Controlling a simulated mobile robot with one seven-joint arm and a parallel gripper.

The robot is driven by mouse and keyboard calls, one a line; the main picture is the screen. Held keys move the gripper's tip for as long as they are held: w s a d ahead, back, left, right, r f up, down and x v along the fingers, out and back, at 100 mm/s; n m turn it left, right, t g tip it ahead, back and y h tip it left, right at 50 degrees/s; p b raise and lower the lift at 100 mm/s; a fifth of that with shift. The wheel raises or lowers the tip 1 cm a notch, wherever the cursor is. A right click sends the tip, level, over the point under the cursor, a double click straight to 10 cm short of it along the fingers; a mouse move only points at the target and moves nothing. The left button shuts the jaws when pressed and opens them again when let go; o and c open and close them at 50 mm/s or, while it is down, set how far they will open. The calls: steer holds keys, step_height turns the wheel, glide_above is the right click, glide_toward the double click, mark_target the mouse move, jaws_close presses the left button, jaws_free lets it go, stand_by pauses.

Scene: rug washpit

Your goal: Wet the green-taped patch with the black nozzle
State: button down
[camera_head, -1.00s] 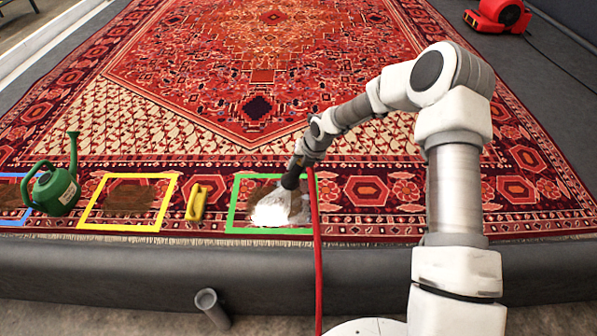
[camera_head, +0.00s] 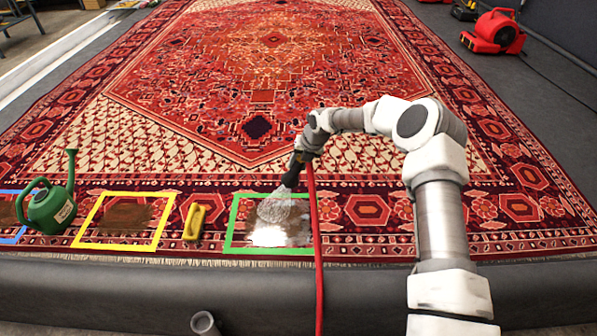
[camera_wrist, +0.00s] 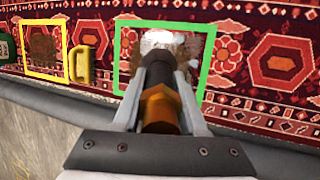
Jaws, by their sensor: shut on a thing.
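The green-taped patch (camera_head: 233,219) lies on the near edge of the red rug, right of the middle group of things. Inside its tape is a brown stain, with a bright white area at the near side. The black nozzle (camera_head: 291,179) is in my gripper (camera_head: 303,157), tilted down over the patch, and a whitish spray comes from its tip. In the wrist view my gripper (camera_wrist: 160,108) is shut on the nozzle (camera_wrist: 158,72), which has an orange part between the fingers. The nozzle hides part of the patch (camera_wrist: 205,60) there. A red hose (camera_head: 315,215) hangs down from the nozzle.
A yellow brush-like tool (camera_head: 194,222) lies between the green tape and a yellow-taped patch (camera_head: 165,220). A green watering can (camera_head: 50,210) stands farther left, by a blue-taped patch (camera_head: 18,237). A red blower (camera_head: 494,34) is at the back right.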

steer(key=shift+w+b, duration=1.95)
steer(key=shift+w, duration=1.1)
steer(key=shift+a+b, duration=0.65)
steer(key=shift+a, duration=3.5)
steer(key=s+d, duration=0.1)
steer(key=s, duration=2.3)
steer(key=shift+d, duration=0.2)
steer(key=shift+s+r, duration=0.1)
steer(key=shift+d, duration=0.1)
